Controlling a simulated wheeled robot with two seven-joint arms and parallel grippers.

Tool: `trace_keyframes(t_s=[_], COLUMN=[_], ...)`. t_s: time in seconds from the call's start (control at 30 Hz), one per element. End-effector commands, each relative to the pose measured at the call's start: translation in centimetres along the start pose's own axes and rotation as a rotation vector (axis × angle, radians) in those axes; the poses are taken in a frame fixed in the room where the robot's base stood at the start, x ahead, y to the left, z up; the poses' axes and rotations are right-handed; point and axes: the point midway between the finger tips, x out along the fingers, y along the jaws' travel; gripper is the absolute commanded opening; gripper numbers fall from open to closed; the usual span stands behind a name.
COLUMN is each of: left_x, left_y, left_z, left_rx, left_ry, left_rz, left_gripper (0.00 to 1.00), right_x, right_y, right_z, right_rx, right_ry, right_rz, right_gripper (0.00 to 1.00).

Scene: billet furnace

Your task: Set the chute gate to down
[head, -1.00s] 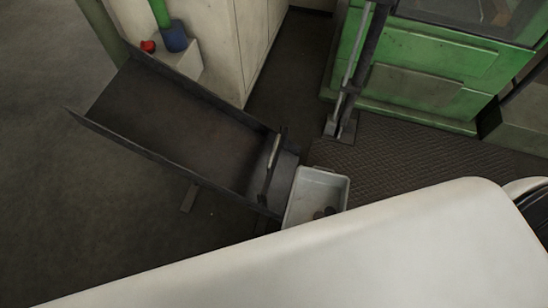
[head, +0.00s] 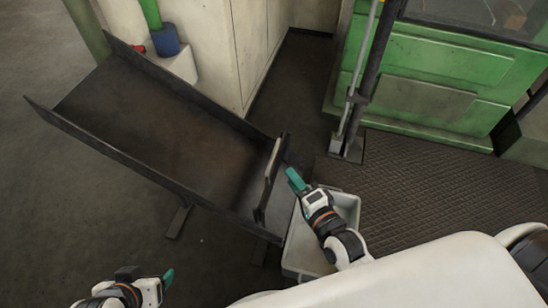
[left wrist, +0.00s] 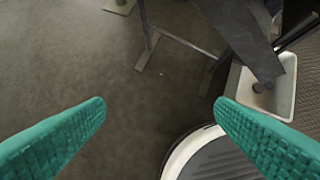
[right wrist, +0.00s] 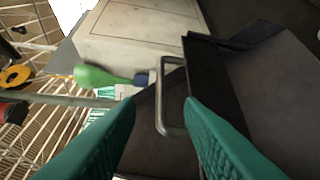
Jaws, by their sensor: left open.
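The chute (head: 150,120) is a dark sloping metal trough with side rails at the left of the head view. The gate (head: 268,185) stands across its lower right end; it also shows as a dark plate in the right wrist view (right wrist: 213,75). A grey loop handle (right wrist: 161,100) on the gate lies between my right fingertips in that view. My right gripper (head: 294,180) is open, just right of the gate; I cannot tell whether it touches the handle. My left gripper (head: 168,277) is open and empty, low in the head view (left wrist: 160,108).
A white bin (head: 349,204) stands below the chute's lower end, partly hidden by my right arm. A green machine (head: 430,90) and a post with a lever (head: 356,110) stand at the back right. A pale cabinet (head: 235,50) stands behind the chute.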

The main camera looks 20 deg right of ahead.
Motion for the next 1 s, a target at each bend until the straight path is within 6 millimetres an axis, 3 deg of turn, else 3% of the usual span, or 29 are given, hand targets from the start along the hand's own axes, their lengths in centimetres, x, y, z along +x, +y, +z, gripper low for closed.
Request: trace_keyframes(t_s=[0.3,0.5,0.7,1.0], left_x=[0.7,0.1,-0.5,-0.6], left_y=[-0.8,-1.3,-1.5,-1.6], left_z=[5.8,8.9,10.3,10.6], left_rx=[0.007,0.01,0.01,0.01], left_ry=[-0.318,-0.496,-0.582,-0.594], left_rz=[-0.018,-0.028,-0.034,-0.035], left_gripper=[0.79,0.79,0.79,0.79], right_x=[6.4,9.3,10.6,10.8], right_y=[-0.2,-0.2,-0.1,-0.1], right_z=[-0.1,-0.1,-0.1,-0.1], right_rx=[-0.002,-0.003,-0.002,-0.003], right_ry=[0.0,0.0,0.001,0.001], right_rz=[0.002,0.0,-0.003,-0.003], right_gripper=[0.34,0.34,0.34,0.34])
